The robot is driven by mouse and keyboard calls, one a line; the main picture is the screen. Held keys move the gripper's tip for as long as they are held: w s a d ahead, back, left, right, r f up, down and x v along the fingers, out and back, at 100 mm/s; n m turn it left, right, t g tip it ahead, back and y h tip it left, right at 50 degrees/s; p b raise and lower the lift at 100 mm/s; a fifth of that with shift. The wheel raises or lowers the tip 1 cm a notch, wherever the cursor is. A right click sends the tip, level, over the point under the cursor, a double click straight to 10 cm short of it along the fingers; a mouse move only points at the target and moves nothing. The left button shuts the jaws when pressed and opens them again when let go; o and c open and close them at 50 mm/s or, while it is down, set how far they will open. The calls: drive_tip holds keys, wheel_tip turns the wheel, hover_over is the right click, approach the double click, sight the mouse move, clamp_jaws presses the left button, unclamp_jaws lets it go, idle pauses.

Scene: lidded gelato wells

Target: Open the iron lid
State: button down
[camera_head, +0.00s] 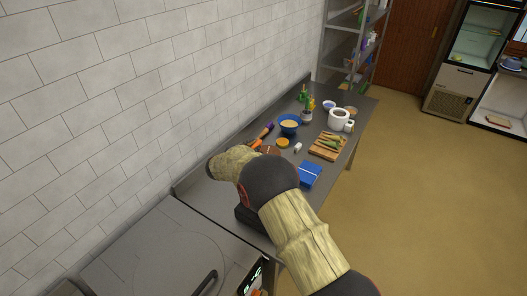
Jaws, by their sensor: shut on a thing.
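The iron lid (160,268) is a round grey disc, lying flat and flush in the grey counter at the bottom left. A dark bar handle (205,283) stands on its right part near the bottom edge of the view. The lower edge of the lid is cut off by the frame. My arm (305,232) rises from the bottom right and bends at a dark joint over the counter. My gripper cannot be made out; the end of the arm is hidden or out of view, so its contact with the handle does not show.
A dark display (253,278) stands right of the handle. A brick wall bounds the left; open floor lies right.

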drive_tip(key=shift+w+a+r+p, duration=0.1)
drive_tip(key=shift+w+a+p, duration=0.1)
drive_tip(key=shift+w+a, duration=0.45)
drive_tip(key=shift+w+a+r+p, duration=0.15)
drive_tip(key=shift+w+a, duration=0.2)
drive_tip(key=shift+a, duration=0.55)
drive_tip(key=shift+f, duration=0.1)
drive_tip(key=c, duration=1.8)
unclamp_jaws()
drive_tip(key=shift+o, duration=0.4)
drive_tip(key=v, duration=1.2)
drive_tip(key=shift+f, duration=0.1)
